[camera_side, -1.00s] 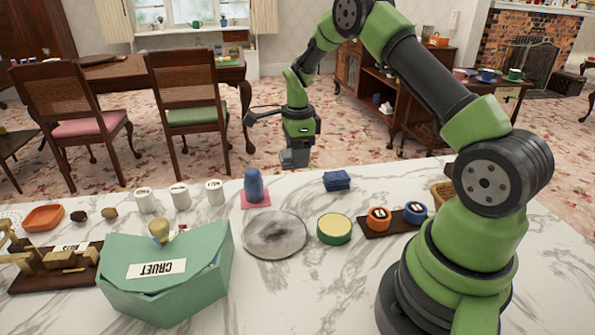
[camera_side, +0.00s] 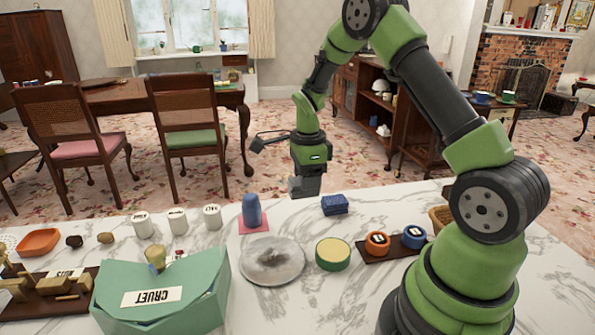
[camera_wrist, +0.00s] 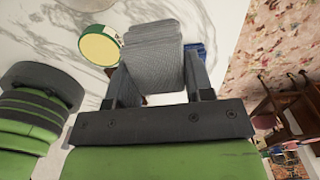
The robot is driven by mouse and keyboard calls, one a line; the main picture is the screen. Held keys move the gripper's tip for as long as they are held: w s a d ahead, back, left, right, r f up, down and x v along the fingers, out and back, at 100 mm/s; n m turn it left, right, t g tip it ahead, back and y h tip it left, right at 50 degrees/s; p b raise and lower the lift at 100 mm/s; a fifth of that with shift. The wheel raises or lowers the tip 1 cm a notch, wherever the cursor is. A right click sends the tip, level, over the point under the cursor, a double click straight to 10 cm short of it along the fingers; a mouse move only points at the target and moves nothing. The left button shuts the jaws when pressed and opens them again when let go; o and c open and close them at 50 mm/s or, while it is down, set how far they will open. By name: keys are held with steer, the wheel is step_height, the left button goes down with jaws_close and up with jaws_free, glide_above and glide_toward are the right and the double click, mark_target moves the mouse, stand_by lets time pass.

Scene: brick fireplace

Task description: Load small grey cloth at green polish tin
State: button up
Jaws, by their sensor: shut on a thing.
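My gripper (camera_wrist: 155,88) is shut on a small grey cloth (camera_wrist: 153,55), a folded, layered stack between the fingers. In the side view my gripper (camera_side: 305,186) hangs at the far edge of the marble table, left of the folded blue cloth stack; the grey cloth is hard to make out there. The green polish tin (camera_side: 333,254), round with a pale yellow top, stands on the table nearer the camera. In the wrist view the tin (camera_wrist: 99,45) is left of the held cloth, apart from it.
A folded blue stack (camera_side: 335,205) lies behind the tin. A round grey plate (camera_side: 272,261) is left of it, and a dark tray (camera_side: 392,245) with orange and blue tins right. A blue bottle (camera_side: 251,210), white jars (camera_side: 178,221) and a green cruet box (camera_side: 160,292) stand farther left.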

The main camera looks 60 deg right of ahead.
glide_above(338, 249)
steer(key=shift+f, duration=2.95)
steer(key=shift+f, duration=0.6)
step_height(338, 249, up, 7)
stand_by(0.6)
steer(key=shift+w+r, duration=0.1)
stand_by(0.3)
